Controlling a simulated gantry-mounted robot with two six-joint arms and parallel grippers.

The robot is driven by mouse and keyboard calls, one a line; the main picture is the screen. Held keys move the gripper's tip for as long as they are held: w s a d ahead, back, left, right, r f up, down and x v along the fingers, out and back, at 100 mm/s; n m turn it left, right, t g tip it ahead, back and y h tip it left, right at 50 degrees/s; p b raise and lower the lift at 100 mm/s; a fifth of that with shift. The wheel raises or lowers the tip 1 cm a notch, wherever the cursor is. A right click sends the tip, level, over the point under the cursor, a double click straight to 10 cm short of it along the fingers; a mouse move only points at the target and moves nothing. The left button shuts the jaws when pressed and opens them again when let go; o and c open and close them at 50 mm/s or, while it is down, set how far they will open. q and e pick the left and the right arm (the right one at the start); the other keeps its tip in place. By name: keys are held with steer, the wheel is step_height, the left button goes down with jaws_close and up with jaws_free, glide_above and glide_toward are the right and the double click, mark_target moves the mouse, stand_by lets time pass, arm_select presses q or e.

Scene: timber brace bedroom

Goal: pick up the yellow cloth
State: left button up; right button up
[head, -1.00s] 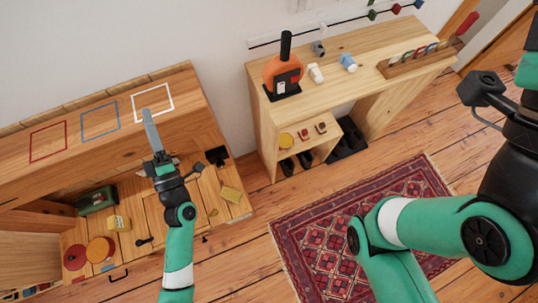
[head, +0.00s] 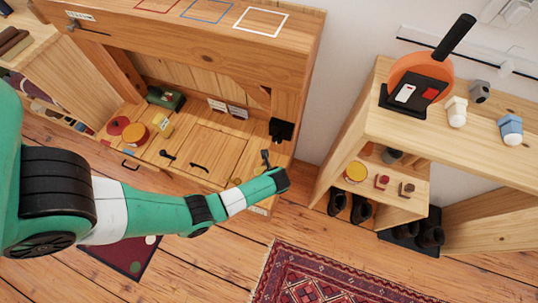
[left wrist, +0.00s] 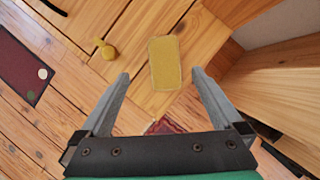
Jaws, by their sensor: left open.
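The yellow cloth (left wrist: 165,62) lies flat as a small rectangle on the wooden surface in the left wrist view. My left gripper (left wrist: 161,74) is open and empty. Its two fingers point toward the cloth and sit on either side of its near part, apart from it in the picture. The height of the fingers above the cloth is hard to judge. In the head view my left forearm reaches in from the left over the desk's front right corner, and I cannot make out the cloth there. My right gripper is not in view.
A small yellow knob (left wrist: 106,49) stands left of the cloth. A shelf unit (head: 375,130) stands right, and a patterned rug (head: 325,275) lies on the floor.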

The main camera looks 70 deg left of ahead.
arm_select(q)
steer(key=shift+h, duration=0.3)
steer(key=b+x, duration=0.1)
steer(key=x, duration=0.1)
steer(key=b+x, duration=0.1)
steer(key=x, duration=0.1)
steer(key=d+b+x, duration=0.1)
steer(key=b+x, duration=0.1)
steer(key=shift+w+d+f, duration=0.1)
steer(key=shift+w+f, duration=0.05)
steer(key=shift+f, duration=0.3)
steer(key=b+x, duration=0.4)
steer(key=x, duration=0.1)
steer(key=shift+w+f+b, duration=0.15)
steer(key=shift+w+b, duration=0.1)
steer(key=shift+b, duration=0.05)
steer(key=shift+f, duration=0.15)
steer(key=shift+c, duration=0.3)
